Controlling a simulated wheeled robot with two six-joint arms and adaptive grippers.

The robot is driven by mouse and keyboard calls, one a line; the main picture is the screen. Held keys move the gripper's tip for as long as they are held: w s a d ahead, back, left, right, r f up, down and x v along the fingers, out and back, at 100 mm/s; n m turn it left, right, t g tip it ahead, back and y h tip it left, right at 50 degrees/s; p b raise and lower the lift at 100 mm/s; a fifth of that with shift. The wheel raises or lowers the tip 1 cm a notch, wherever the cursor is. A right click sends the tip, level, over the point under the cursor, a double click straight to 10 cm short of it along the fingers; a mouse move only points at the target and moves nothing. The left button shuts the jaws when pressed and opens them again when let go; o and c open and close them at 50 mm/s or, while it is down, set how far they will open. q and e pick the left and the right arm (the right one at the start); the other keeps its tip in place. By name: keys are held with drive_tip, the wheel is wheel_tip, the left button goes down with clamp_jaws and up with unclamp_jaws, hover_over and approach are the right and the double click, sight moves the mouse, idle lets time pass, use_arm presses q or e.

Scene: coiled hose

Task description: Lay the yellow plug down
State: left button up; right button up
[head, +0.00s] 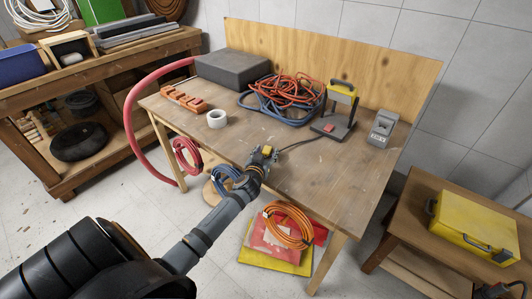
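The yellow plug (267,149) is small and sits between the fingers of my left gripper (263,155), over the front part of the wooden workbench (200,138). The gripper appears closed on it, and its fingers hide part of the plug. I cannot tell whether the plug touches the bench top. A dark cable (298,143) runs from near the plug to the right, toward the work lamp (342,95) on a dark stand.
Coiled red and blue hoses (285,95), a grey block (232,68), an orange holder (184,100), a white tape roll (217,119) and a grey device (381,128) stand on the bench. Coiled hoses hang at its front. The bench top right of my gripper is mostly clear.

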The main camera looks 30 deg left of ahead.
use_arm(q)
drive_tip(key=shift+r, duration=0.1)
drive_tip(key=shift+s+r, duration=0.1)
drive_tip(key=shift+r, duration=0.05)
drive_tip(key=v, duration=1.1)
drive_tip(key=shift+s+d+b, duration=0.2)
drive_tip(key=shift+s+b, duration=0.15)
drive_tip(key=shift+s, duration=0.05)
